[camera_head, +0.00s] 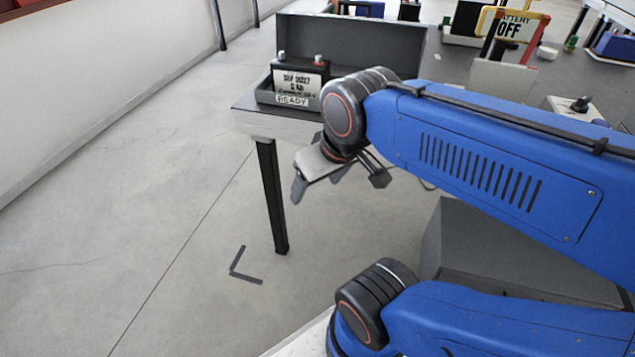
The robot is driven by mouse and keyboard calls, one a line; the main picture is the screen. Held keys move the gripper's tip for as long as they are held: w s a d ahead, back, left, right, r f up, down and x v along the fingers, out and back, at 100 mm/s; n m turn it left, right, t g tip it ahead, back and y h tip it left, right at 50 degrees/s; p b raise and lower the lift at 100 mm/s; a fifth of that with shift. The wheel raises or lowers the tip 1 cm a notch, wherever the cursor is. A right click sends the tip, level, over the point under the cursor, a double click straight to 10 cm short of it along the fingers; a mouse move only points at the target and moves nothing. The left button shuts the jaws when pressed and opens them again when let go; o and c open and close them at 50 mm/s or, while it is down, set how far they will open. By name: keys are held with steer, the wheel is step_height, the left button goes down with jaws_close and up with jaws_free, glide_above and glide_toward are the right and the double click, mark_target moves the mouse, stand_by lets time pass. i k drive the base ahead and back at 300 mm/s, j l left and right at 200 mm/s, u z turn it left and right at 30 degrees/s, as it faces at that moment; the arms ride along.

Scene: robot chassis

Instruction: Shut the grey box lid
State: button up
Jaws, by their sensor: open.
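The grey box lid (362,43) stands raised at the back of the grey box (264,88), near the table's left corner. The box is open. A black battery (300,80) with a label reading READY and two terminals, one white and one red, sits in it. My arm hides the box's right part. My gripper (338,188) is open and empty. It hangs in front of the table's near edge, lower in the picture than the box and apart from the lid.
The table (241,122) has a black leg (272,195). A yellow and red handle with a BATTERY OFF sign (510,28) and a black knob (580,104) are at the right. Open floor (130,220) lies at the left. A dark grey block (500,255) is below my arm.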

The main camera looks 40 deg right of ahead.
mark_target(352, 45)
steer(key=z, duration=0.95)
steer(key=j+z, duration=0.15)
steer(key=j, duration=0.3)
